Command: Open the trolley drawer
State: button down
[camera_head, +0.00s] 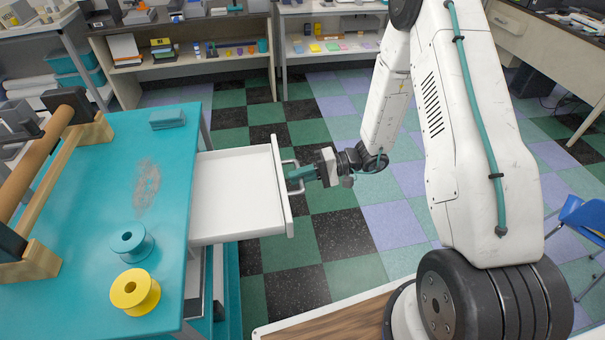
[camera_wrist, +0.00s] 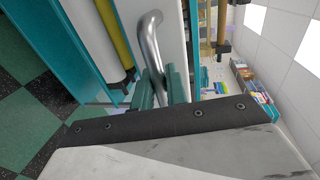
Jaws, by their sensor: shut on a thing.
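The white trolley drawer (camera_head: 237,192) is pulled well out from under the teal top of the trolley (camera_head: 165,225), and its inside looks empty. Its metal bar handle (camera_head: 291,163) is on the front panel, facing my arm. My gripper (camera_head: 297,176) is at the handle with its teal fingers closed around the bar. In the wrist view the curved handle (camera_wrist: 150,45) runs down between the teal fingers (camera_wrist: 161,88), in front of the white drawer front (camera_wrist: 173,35). The fingers hide part of the handle.
A teal spool (camera_head: 132,242), a yellow spool (camera_head: 135,291) and a teal block (camera_head: 167,118) sit on the trolley top, beside a wooden roller stand (camera_head: 50,165). Shelves (camera_head: 190,60) stand at the back. Checkered floor (camera_head: 340,215) is clear in front of the drawer. A blue chair (camera_head: 585,218) is at right.

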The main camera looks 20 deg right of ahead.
jog(key=shift+s, duration=0.1)
jog(key=c, duration=1.5)
grip_release()
jog(key=w+v, duration=0.1)
jog(key=v, duration=0.6)
jog(key=shift+s+d, duration=0.4)
jog(key=shift+s, duration=0.05)
